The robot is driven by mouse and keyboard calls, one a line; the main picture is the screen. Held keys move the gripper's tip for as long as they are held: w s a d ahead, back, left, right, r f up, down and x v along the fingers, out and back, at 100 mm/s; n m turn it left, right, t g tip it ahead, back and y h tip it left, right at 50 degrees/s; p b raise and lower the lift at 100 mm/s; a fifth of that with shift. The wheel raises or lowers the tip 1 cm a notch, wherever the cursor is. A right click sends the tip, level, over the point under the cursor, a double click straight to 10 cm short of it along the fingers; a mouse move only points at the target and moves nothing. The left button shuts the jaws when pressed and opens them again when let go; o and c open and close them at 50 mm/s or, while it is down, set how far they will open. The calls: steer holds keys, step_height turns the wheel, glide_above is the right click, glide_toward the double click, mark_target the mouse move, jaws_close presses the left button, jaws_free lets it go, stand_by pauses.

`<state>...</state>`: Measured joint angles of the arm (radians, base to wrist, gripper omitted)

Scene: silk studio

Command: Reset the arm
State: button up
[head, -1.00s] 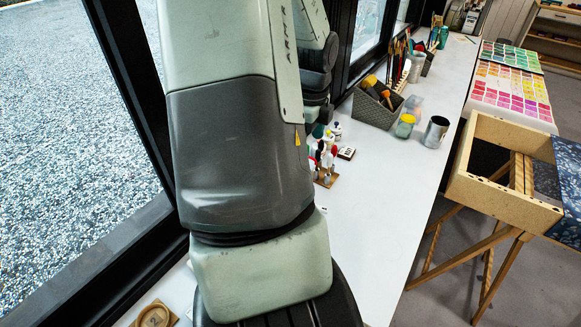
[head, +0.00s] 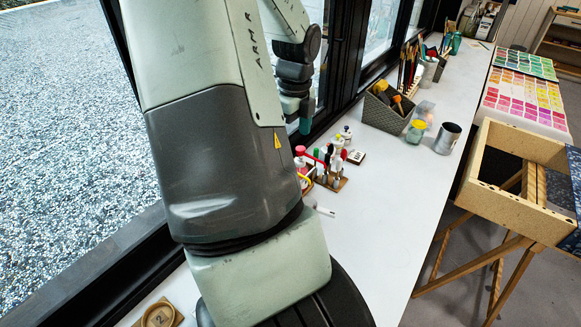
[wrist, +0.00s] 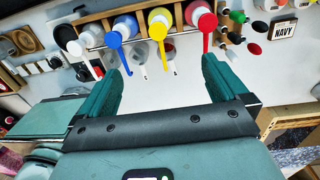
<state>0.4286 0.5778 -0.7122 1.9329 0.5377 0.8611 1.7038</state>
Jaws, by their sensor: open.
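My arm (head: 215,150) fills the left and middle of the head view, over the white counter and beside the window. My gripper (wrist: 160,75) shows in the wrist view with its two teal fingers wide apart and nothing between them. In the head view only part of the gripper end shows, behind the arm and near the window frame. In the wrist view, bottles with a blue cap (wrist: 112,40), a yellow cap (wrist: 157,31) and a red cap (wrist: 206,22) stand in a wooden rack beyond the fingertips. No contact shows.
Small bottles (head: 330,160) stand on the counter (head: 380,220) close to the arm. A woven basket of brushes (head: 385,115), a yellow-lidded jar (head: 416,131) and a metal can (head: 447,138) stand farther back. A wooden frame (head: 505,200) is at right. The near counter is mostly clear.

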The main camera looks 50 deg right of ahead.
steer(key=shift+f, duration=0.3)
steer(key=shift+r, duration=0.15)
stand_by(0.4)
step_height(320, 180, up, 10)
steer(key=shift+d, duration=0.2)
steer(key=shift+s, duration=0.1)
